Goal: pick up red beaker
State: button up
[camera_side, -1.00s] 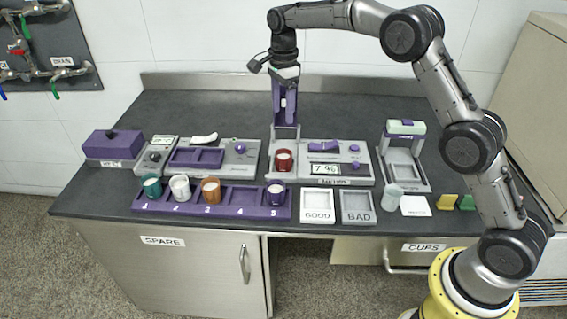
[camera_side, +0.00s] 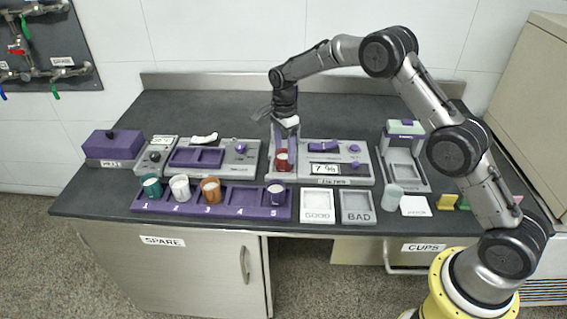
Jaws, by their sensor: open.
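The red beaker (camera_side: 282,163) with pale contents stands upright at the left end of the grey machine (camera_side: 340,180) with the number display. My gripper (camera_side: 285,140) is open and points down right at the beaker, its fingers close to the rim. I cannot tell whether the fingers are around the beaker or just behind it. The beaker's front still shows; its upper back is partly hidden.
A purple rack (camera_side: 240,212) in front holds green, white, orange and purple beakers; slot 4 is empty. Trays marked GOOD (camera_side: 317,205) and BAD (camera_side: 358,207) lie to its right. A clear cup (camera_side: 392,196) stands by another grey device (camera_side: 405,165).

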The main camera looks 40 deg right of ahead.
jog(key=shift+f, duration=1.3)
grip_shut()
jog(key=shift+r, duration=0.1)
